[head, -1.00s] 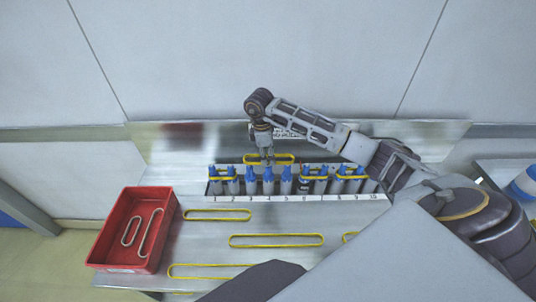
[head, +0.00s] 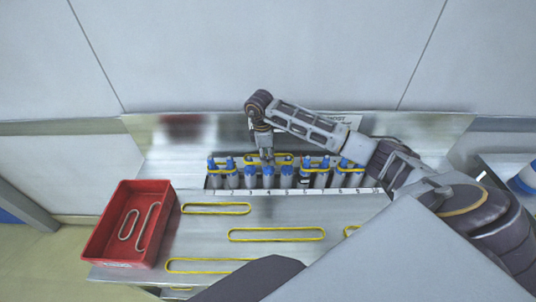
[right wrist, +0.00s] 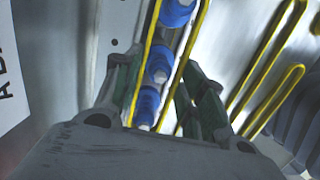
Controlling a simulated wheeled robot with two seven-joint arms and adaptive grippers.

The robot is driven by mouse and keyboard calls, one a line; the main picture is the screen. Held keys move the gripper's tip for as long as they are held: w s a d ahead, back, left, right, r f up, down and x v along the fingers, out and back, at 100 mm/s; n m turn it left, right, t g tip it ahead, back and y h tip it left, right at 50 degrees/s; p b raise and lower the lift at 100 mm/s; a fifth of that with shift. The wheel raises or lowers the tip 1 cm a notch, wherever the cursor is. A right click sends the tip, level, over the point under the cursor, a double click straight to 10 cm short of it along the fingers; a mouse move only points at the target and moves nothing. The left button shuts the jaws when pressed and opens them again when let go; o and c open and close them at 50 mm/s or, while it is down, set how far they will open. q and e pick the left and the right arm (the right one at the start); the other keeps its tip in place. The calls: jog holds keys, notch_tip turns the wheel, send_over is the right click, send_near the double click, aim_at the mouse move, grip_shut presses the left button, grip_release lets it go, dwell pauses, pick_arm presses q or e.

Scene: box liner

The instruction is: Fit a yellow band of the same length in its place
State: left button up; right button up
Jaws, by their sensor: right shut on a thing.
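My right gripper (head: 267,158) points down over the row of blue-topped pegs (head: 250,171). It is shut on a yellow band (head: 284,154), which lies along the row at the height of the tops of the middle pegs. In the right wrist view the band's two long sides (right wrist: 148,50) run on either side of several blue peg tops (right wrist: 158,68), between the fingers (right wrist: 158,95). I cannot tell whether the band is fully down around the pegs. My left gripper is out of view.
Other yellow bands sit on pegs at both ends of the row. Loose yellow bands of different lengths (head: 217,213) (head: 276,240) lie on the metal table (head: 200,235) in front. A red bin (head: 105,235) at left holds two pale bands (head: 128,224).

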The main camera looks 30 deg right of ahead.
jog(key=shift+f+b, duration=0.5)
jog(key=shift+f, duration=0.45)
jog(key=shift+f, duration=0.1)
jog(key=o, duration=1)
notch_tip(320, 180, up, 12)
jog(key=a, duration=0.1)
jog(key=shift+w, duration=0.4)
jog(key=shift+s+a+f, duration=0.1)
jog(key=shift+s+a, duration=0.05)
jog(key=shift+a, duration=0.05)
dwell(0.3)
